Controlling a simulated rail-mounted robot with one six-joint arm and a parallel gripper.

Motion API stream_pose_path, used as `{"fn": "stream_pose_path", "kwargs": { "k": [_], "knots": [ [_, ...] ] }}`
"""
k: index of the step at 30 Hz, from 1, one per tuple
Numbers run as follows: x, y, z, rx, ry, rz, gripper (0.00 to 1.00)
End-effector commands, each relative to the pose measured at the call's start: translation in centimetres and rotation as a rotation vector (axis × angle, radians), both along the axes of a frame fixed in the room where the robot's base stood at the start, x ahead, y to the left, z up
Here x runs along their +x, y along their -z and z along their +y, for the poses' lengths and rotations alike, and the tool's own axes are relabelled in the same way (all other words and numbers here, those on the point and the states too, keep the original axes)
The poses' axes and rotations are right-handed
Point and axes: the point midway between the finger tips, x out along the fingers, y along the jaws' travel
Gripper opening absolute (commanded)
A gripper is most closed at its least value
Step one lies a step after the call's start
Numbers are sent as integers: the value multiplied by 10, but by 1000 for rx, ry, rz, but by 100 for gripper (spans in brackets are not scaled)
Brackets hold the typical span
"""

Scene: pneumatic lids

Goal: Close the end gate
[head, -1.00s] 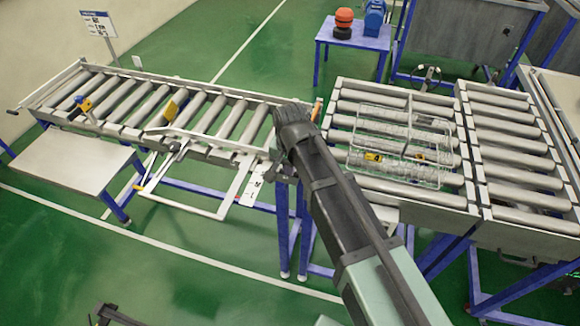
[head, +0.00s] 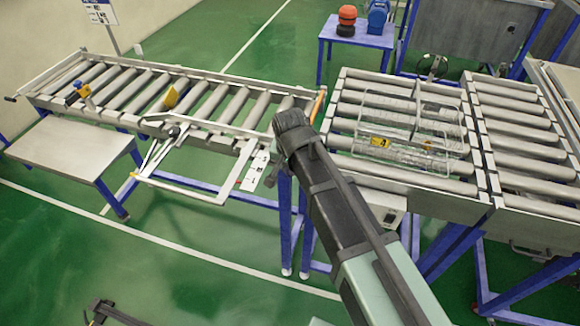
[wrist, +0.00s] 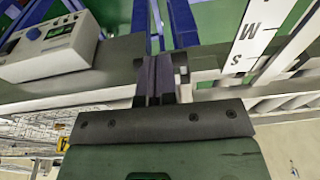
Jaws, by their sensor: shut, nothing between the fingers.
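The roller conveyor on the left (head: 70,113) has an orange-edged bar (head: 320,104) across its right end, by the gap to the other conveyor; it may be the end gate, but I cannot tell for sure. A pale hinged frame (head: 185,193) hangs out from the conveyor's front side. My arm's end covers the conveyor's near right corner in the head view, hiding the fingers. In the wrist view my gripper (wrist: 159,75) is shut and empty; contact with anything is unclear.
A wire basket (head: 412,117) with a yellow tag sits on the right-hand rollers. A grey control box (head: 386,207) hangs below them, and also shows in the wrist view (wrist: 45,47). A side table (head: 70,160) stands at left.

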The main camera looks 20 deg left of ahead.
Motion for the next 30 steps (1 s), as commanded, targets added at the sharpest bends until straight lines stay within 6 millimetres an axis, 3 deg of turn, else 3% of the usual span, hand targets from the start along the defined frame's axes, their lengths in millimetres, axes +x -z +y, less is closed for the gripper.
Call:
{"fn": "stream_pose_path", "kwargs": {
  "k": [5, 18, 22, 30],
  "knots": [
    [-7, -14, -8, -9, 6, 9, 0],
    [-26, -130, -13, 1, 7, -3, 0],
    [-29, -142, -14, 2, 7, -4, 0],
    [-30, -140, -13, 1, 4, -4, 0]
  ]
}}
